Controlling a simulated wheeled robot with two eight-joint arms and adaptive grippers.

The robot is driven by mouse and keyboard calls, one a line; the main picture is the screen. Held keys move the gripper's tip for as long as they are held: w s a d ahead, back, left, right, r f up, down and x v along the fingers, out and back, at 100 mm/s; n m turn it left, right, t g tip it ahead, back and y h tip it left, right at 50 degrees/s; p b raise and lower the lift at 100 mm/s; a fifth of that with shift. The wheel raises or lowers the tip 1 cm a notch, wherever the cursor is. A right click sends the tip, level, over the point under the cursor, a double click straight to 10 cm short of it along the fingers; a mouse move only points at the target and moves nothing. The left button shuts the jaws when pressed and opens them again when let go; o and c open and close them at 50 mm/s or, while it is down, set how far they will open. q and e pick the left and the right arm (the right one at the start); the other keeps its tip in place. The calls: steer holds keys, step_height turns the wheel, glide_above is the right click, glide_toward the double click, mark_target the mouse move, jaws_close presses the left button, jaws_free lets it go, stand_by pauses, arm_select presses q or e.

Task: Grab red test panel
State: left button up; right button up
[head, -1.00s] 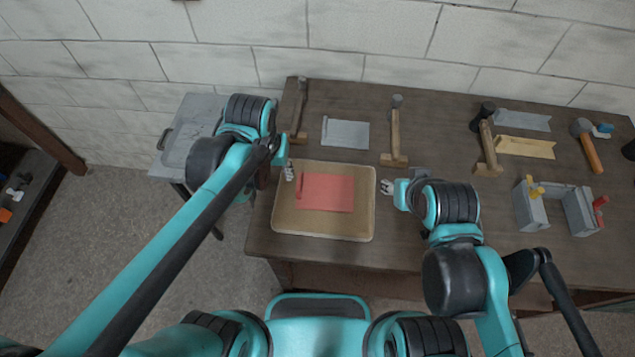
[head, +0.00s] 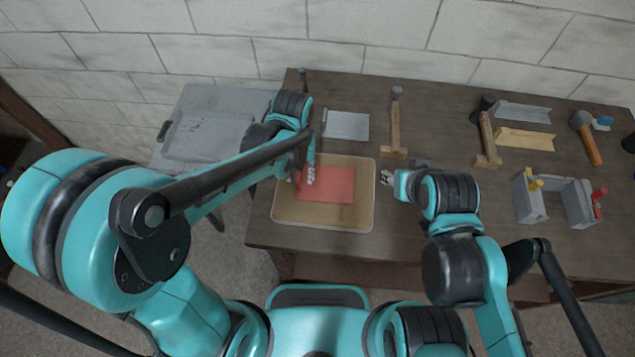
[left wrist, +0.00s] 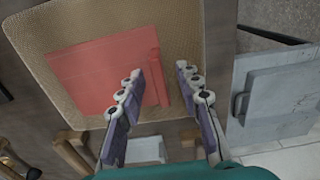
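The red test panel (head: 333,186) lies flat on a tan tray (head: 318,218) at the front left of the bench, with a raised edge along its left side. My left gripper (head: 310,176) is over the panel's left part in the head view. In the left wrist view the panel (left wrist: 97,78) lies beyond the open fingers (left wrist: 158,82), and its raised edge (left wrist: 160,75) shows between them. The fingers hold nothing, and I cannot tell if they touch the panel. My right gripper (head: 386,178) is just right of the tray; its opening is too small to judge.
A grey panel (head: 346,126) lies behind the tray. A yellow panel (head: 525,140) and a grey clamp fixture (head: 556,205) are at the right. A grey side table (head: 208,125) stands at the left.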

arm_select(q)
steer(key=shift+f, duration=0.3)
jaws_close()
steer(key=shift+r, duration=0.1)
